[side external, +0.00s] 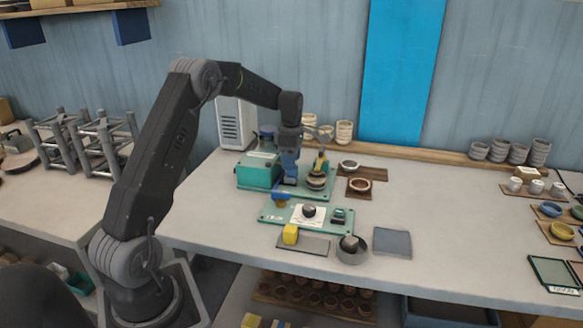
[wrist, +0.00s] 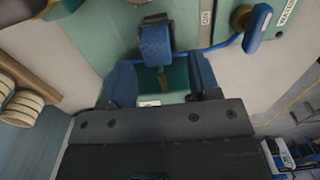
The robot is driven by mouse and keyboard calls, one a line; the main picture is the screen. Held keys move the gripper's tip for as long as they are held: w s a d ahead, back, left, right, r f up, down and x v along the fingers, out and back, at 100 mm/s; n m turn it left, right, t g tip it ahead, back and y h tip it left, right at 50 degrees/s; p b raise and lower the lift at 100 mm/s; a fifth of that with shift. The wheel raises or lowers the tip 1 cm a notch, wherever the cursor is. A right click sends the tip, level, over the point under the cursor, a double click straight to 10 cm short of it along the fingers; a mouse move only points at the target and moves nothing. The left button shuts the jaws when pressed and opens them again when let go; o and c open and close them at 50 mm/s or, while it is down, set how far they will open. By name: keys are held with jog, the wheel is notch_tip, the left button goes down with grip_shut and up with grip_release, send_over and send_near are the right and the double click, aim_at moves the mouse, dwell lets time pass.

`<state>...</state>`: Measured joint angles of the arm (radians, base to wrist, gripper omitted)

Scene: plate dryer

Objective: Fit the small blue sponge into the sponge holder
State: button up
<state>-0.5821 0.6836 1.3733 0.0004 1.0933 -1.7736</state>
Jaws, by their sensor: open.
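My gripper (side external: 290,182) points down over the teal board (side external: 321,190), just right of a teal box (side external: 258,172). In the wrist view its two blue fingers (wrist: 160,82) stand apart, with only teal surface and a small pale patch visible between them. A blue block-like piece (wrist: 156,44) lies just beyond the fingertips; I cannot tell whether it is the small blue sponge. A blue piece with a tan part (side external: 281,198) sits at the front board's left end; a similar one shows in the wrist view (wrist: 256,28). I cannot identify the sponge holder for certain.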

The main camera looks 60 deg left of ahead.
notch_tip(320, 180, up, 9)
jog(key=s+d+r+m+t, duration=0.1)
jog(key=s+d+r+m, duration=0.2)
jog(key=d+r+m, duration=0.5)
jog(key=s+d+m+t, duration=0.3)
jog(key=s+d+m, duration=0.9)
jog(key=s+d, duration=0.4)
jog(key=s+d+f+m+t, duration=0.1)
jog(key=s+d+f+m, duration=0.2)
jog(key=s+d+m, duration=0.2)
jog(key=shift+s+d+m+t, duration=0.2)
jog(key=shift+s+m+t, duration=0.2)
jog(key=shift+s+m, duration=0.55)
jog(key=shift+w+f, duration=0.1)
jog(key=shift+w, duration=0.05)
jog(key=shift+c, duration=0.2)
